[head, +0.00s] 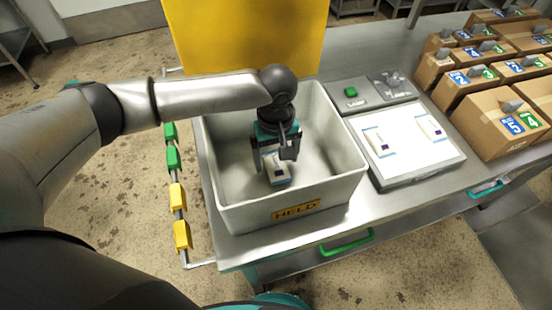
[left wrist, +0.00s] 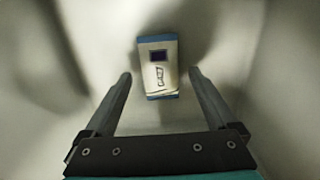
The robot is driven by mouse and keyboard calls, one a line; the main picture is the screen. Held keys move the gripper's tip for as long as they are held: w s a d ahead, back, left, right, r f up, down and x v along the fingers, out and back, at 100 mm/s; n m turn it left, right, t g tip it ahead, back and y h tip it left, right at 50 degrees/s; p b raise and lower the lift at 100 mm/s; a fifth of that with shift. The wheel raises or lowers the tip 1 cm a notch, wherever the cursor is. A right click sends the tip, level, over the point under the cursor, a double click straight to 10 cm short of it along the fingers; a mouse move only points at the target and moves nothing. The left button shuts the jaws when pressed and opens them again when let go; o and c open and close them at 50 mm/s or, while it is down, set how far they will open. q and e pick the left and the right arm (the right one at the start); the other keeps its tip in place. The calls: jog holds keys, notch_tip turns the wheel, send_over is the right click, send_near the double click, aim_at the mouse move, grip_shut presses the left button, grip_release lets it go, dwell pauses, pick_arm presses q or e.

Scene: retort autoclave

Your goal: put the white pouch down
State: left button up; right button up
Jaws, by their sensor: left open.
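The white pouch (head: 277,171) has blue ends and a dark square on its face. It lies on the floor of the grey bin labelled HELD (head: 297,212). My left gripper (head: 274,160) reaches down into the bin above the pouch. In the left wrist view the pouch (left wrist: 158,67) lies beyond the fingertips of my left gripper (left wrist: 160,76), between their lines, and nothing is held. The fingers are apart. My right gripper is not in view.
A white tray (head: 440,158) with two similar pouches stands right of the bin. A yellow panel (head: 245,35) rises behind the bin.

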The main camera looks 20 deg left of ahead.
aim_at(276, 164)
pick_arm(q)
notch_tip(276, 164, up, 11)
jog(key=p, duration=0.2)
dwell(0.3)
